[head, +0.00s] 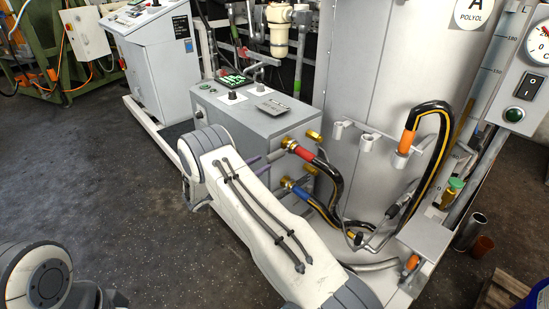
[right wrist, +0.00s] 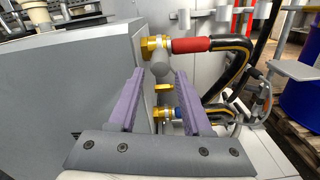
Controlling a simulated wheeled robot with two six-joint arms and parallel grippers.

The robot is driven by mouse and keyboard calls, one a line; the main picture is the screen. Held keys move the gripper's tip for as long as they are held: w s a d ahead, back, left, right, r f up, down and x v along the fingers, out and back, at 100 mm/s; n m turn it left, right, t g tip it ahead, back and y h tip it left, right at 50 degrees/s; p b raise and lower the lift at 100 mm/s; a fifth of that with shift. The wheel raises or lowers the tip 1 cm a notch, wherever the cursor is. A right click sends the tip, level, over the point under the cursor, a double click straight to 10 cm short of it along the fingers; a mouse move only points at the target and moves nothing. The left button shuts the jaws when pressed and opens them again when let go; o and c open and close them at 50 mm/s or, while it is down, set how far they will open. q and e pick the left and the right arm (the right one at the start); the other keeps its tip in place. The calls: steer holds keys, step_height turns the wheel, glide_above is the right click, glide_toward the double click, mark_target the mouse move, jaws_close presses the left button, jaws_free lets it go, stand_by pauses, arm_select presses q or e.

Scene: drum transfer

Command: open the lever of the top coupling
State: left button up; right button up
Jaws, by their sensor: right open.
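The top coupling (head: 290,145) is brass, on the side of the grey cabinet, with a red-sleeved hose (head: 304,153) on it. In the right wrist view the top coupling (right wrist: 150,46) is just beyond my fingertips. A grey rounded part, perhaps the lever's end (right wrist: 160,71), shows below it, between the tips; I cannot tell whether they touch it. My right gripper (right wrist: 160,73) is open, its purple fingers on either side of that part. It also shows in the head view (head: 264,157), partly behind my arm. My left gripper is not in view.
A lower brass coupling (head: 287,183) with a blue-sleeved hose (head: 300,193) sits below. A brass stub (right wrist: 161,88) shows between the couplings. The grey cabinet (head: 240,120) is close on the left. Black-and-yellow hoses (head: 335,185) loop before the large drum (head: 370,80).

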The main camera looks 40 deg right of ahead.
mark_target(274, 157)
steer(key=d, duration=0.7)
steer(key=shift+w, duration=0.3)
jaws_close()
stand_by(1.0)
